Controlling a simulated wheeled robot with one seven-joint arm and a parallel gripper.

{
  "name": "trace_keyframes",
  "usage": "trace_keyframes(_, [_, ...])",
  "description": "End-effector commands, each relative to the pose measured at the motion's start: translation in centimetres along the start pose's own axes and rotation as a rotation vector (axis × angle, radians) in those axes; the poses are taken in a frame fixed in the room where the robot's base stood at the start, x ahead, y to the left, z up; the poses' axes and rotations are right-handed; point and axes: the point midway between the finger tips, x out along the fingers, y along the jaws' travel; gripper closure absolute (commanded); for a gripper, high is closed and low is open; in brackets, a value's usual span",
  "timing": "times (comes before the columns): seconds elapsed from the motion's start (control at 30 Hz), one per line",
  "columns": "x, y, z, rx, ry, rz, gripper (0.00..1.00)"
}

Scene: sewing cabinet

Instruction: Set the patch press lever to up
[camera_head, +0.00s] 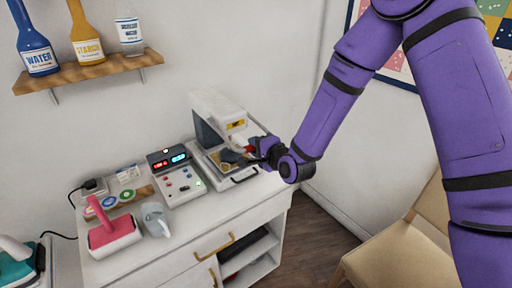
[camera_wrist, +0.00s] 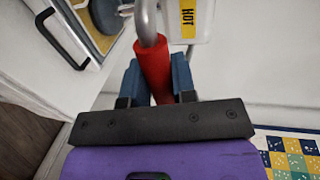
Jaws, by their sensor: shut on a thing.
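The patch press (camera_head: 220,120) is a white and grey machine at the back right of the cabinet top. Its lever has a red grip (camera_wrist: 155,68) on a grey metal rod, seen close up in the wrist view. My gripper (camera_head: 264,150) is at the right front side of the press. In the wrist view my gripper (camera_wrist: 155,85) has its two blue fingers on either side of the red grip, shut on it. The head view shows only a bit of red by my gripper, so the lever's angle is hard to tell there.
Left of the press stand a control box (camera_head: 176,178) with lit displays, a pink iron-like tool (camera_head: 112,236) and a grey pitcher-like item (camera_head: 155,219). A shelf (camera_head: 90,70) holds several bottles. A beige chair (camera_head: 400,250) stands at the lower right.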

Motion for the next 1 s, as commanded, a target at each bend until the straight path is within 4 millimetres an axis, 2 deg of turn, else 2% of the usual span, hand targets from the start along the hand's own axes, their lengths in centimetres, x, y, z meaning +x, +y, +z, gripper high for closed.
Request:
trace_keyframes(0.27, [-0.7,-2.8,-0.1,-0.002,0.002,0.117,1.0])
trace_keyframes(0.6, [-1.0,-7.2,0.0,-0.002,0.002,0.352,1.0])
trace_keyframes(1.0, [-0.5,-10.7,0.1,-0.001,-0.001,0.545,1.0])
